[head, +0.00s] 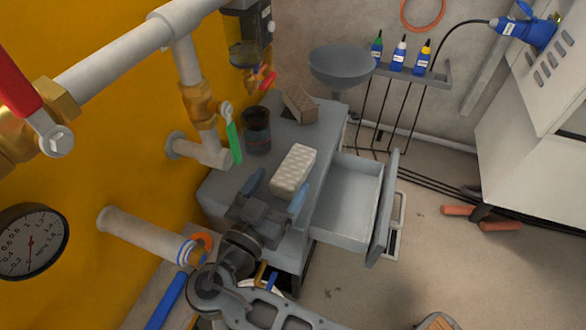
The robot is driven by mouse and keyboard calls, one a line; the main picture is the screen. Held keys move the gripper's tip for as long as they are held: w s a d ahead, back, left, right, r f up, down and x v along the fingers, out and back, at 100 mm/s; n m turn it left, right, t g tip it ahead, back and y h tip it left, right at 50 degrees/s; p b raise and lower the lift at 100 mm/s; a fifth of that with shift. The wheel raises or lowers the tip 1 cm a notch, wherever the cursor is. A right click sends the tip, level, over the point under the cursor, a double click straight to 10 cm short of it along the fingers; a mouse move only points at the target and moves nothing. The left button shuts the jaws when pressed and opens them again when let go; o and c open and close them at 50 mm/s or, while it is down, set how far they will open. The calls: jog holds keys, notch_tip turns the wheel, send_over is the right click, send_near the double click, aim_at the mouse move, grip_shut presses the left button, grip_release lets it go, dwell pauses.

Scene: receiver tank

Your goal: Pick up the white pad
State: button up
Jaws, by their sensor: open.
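The white pad (294,169) is a pale block with a dimpled top. It lies on the grey cabinet top (222,193), near the edge above the open drawer. My gripper (276,190) is open, with its two blue-grey fingers spread apart, and sits just on the near side of the pad. The finger tips look close to the pad's near end; I cannot tell whether they touch it. The pad's near end is partly close behind the gripper.
A dark cup (257,132) and a brown block (299,104) stand farther back on the cabinet. A grey bowl (341,66) is behind them. The cabinet's drawer (346,196) is pulled out and empty. Pipes with a green-handled valve (234,143) border the left side.

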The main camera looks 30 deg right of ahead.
aim_at(289, 173)
jog(key=x, duration=0.4)
jog(key=shift+s+d, duration=0.15)
jog(key=shift+c, duration=0.2)
jog(key=c, duration=1)
